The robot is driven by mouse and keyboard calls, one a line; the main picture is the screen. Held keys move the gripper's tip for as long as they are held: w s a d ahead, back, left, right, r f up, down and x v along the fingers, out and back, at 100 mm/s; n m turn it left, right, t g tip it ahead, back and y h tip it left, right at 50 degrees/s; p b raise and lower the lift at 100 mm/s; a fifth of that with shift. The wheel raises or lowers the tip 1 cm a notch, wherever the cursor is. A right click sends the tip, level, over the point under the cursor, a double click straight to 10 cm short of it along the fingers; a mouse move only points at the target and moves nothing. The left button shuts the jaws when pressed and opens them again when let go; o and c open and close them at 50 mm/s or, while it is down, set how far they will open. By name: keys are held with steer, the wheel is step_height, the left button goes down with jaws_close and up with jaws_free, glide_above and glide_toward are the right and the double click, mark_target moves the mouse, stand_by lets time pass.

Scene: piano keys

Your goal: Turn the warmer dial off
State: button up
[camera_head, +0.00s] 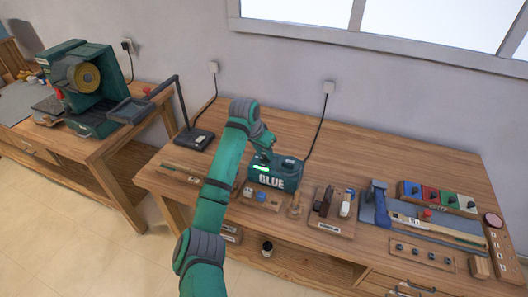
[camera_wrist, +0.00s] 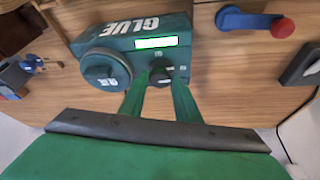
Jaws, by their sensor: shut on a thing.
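The warmer is a dark green box marked GLUE (camera_head: 272,180) on the wooden bench, and it fills the top middle of the wrist view (camera_wrist: 195,35). A white display with a green border (camera_wrist: 156,42) is lit on it. Its small dark dial (camera_wrist: 160,75) sits between my fingertips. My gripper (camera_wrist: 159,88) is shut on the dial, one green finger on each side. In the head view my gripper (camera_head: 262,148) is over the warmer's back left part and hides the dial. The dial's exact setting is not readable.
A round dark green lid or knob (camera_wrist: 104,70) is beside the dial on the warmer. A black lamp (camera_head: 193,138) stands left of it. Wooden holders with small tools (camera_head: 327,225), a blue mat (camera_head: 375,215) and coloured bins (camera_head: 437,197) lie to the right.

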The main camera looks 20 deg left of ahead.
steer(key=n+y, duration=0.1)
steer(key=n, duration=0.3)
steer(key=shift+d+y, duration=0.3)
steer(key=shift+y, duration=0.1)
steer(key=n, duration=0.2)
steer(key=n+y, duration=0.1)
steer(key=n, duration=0.1)
steer(key=shift+d+n+y, duration=0.15)
steer(key=shift+n+y, duration=0.15)
steer(key=shift+n, duration=0.1)
steer(key=n, duration=0.2)
steer(key=n+g+y, duration=0.1)
steer(key=n, duration=0.1)
steer(key=shift+w+d+g, duration=0.1)
steer(key=shift+w+g, duration=0.05)
steer(key=shift+g, duration=0.15)
steer(key=shift+w+n+g+y, duration=0.1)
steer(key=shift+n+g+y, duration=0.4)
steer(key=shift+n, duration=1.3)
steer(key=o, duration=1)
